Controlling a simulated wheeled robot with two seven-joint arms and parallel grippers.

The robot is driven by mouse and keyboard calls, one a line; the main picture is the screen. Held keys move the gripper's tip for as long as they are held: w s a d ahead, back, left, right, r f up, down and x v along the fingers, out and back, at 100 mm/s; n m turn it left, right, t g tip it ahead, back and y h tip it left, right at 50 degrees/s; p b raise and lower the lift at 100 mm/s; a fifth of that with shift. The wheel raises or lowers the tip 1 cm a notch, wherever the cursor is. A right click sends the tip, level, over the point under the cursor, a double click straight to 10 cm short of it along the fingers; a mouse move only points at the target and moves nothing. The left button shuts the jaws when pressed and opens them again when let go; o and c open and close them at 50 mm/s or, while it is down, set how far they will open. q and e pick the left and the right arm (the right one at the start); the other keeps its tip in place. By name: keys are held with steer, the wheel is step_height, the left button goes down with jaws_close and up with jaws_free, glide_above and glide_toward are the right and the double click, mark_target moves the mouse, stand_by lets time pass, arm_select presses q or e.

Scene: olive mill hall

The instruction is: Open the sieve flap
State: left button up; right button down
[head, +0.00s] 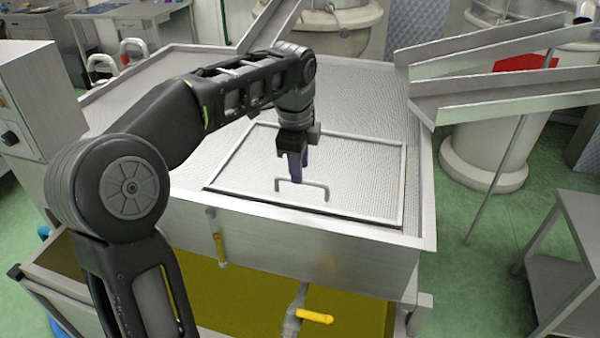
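The sieve flap (362,178) is a framed mesh panel in the top of the steel sieve box. It lies flat, or nearly so, with a thin dark seam along its front edge. A grey bracket handle (317,186) stands near its front middle. My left gripper (298,178) points down over the flap, with its dark purple fingertips at the handle's top bar. The fingers overlap each other and part of the bar, so I cannot tell whether they are closed on it. My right gripper is not in view.
The sieve box's mesh top (360,95) surrounds the flap. Steel chutes (500,90) overhang its right back corner. A yellow-handled valve (314,317) sits below the front wall. A grey cabinet (25,100) stands at left and a steel table (578,225) at right, with green floor between.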

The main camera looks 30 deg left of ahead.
arm_select(q)
steer(key=shift+w+f, duration=0.15)
steer(key=shift+f, duration=0.55)
steer(key=shift+w+f, duration=0.1)
steer(key=shift+f, duration=0.55)
jaws_close()
stand_by(0.4)
